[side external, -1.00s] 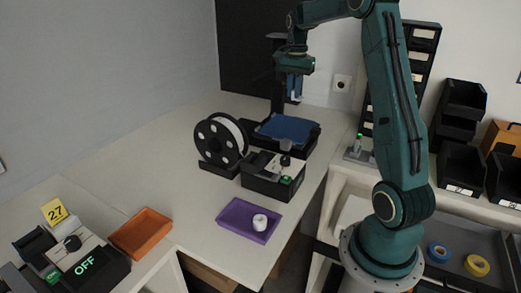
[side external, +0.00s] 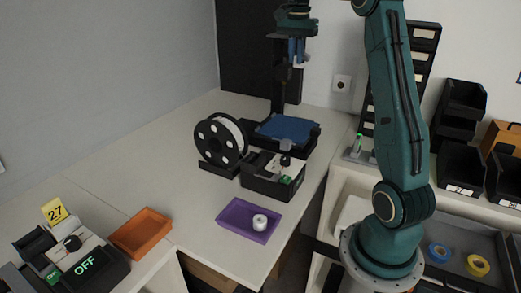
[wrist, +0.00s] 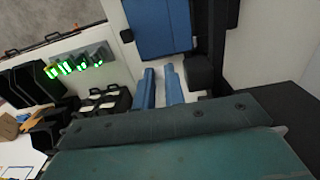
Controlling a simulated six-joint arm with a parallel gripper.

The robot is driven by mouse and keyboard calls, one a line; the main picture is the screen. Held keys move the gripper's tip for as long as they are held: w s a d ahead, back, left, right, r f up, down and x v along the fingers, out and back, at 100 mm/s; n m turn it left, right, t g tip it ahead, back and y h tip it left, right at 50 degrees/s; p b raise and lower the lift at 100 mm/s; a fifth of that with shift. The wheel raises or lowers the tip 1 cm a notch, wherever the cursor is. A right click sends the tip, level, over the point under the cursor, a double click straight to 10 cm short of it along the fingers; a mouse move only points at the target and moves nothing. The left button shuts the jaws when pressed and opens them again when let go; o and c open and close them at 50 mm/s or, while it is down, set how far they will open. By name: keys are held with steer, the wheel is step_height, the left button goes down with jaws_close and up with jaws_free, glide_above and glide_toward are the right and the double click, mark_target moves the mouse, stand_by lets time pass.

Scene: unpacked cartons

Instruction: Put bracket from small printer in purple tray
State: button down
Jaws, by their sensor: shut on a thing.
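My gripper (side external: 297,52) is high above the small printer, with its blue fingers shut on a small pale piece, apparently the bracket (side external: 303,60). In the wrist view my gripper (wrist: 160,88) shows two blue fingers close together, and the piece between them is hard to make out. The small printer (side external: 310,143) is black with a blue bed (side external: 287,128). The bed also shows in the wrist view (wrist: 158,30), and no part is visible on it. The purple tray (side external: 233,214) lies on the table toward the front, with a white round object (side external: 260,222) in it.
A black spool (side external: 215,142) stands left of the printer. The printer's dark upright column (side external: 278,92) is close to my gripper. An orange tray (side external: 140,232) is at left. Open tabletop lies behind it.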

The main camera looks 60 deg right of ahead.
stand_by(0.4)
steer(key=w+a+n, duration=0.4)
steer(key=a, duration=0.7)
steer(key=n, duration=1.4)
glide_above(243, 223)
step_height(243, 223, down, 7)
step_height(243, 223, down, 16)
steer(key=shift+f, duration=0.1)
steer(key=shift+f, duration=1.85)
steer(key=shift+f, duration=0.15)
